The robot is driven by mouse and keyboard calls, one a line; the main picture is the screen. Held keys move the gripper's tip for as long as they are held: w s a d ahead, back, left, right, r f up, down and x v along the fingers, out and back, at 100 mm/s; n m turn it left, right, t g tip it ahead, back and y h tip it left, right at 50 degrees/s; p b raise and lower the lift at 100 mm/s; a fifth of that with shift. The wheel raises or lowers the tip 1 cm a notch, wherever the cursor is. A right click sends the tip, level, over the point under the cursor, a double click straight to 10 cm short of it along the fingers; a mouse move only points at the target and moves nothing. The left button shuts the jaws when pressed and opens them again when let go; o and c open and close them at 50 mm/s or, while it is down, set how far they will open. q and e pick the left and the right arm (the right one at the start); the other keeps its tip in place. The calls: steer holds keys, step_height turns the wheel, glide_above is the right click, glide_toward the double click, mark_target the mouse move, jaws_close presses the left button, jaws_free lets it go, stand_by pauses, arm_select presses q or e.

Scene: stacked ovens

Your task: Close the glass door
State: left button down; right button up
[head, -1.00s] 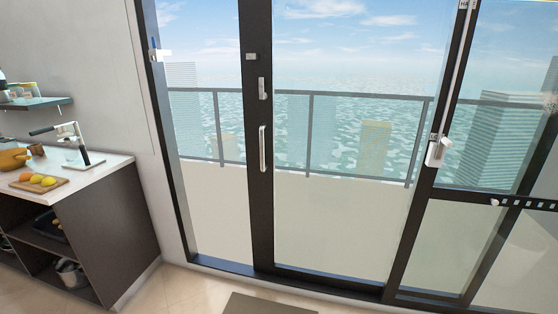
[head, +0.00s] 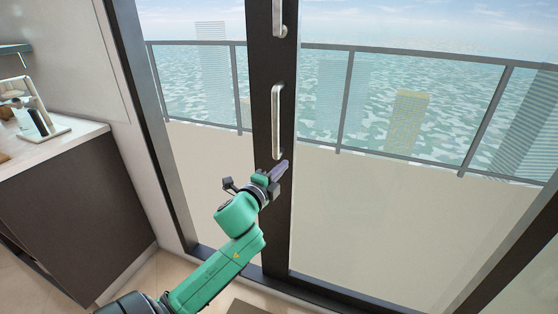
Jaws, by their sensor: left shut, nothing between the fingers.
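The glass door is a sliding panel with a dark frame post (head: 264,60) and a vertical metal handle (head: 277,120). A gap shows between this post and the dark jamb (head: 150,120) on the left, so the door stands partly open. My left gripper (head: 282,168) is shut and empty. It is in front of the dark post, just below the handle's lower end. I cannot tell whether it touches the post. My right gripper is not in view.
A balcony railing (head: 340,100) and the sea lie beyond the glass. Tiled floor (head: 155,275) shows at the bottom.

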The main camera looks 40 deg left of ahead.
mark_target(280, 154)
arm_select(q)
steer(key=w+a, duration=0.3)
steer(key=w+a+p, duration=0.1)
steer(key=shift+w+a+r, duration=0.25)
steer(key=shift+w+r, duration=0.05)
steer(key=shift+w, duration=0.05)
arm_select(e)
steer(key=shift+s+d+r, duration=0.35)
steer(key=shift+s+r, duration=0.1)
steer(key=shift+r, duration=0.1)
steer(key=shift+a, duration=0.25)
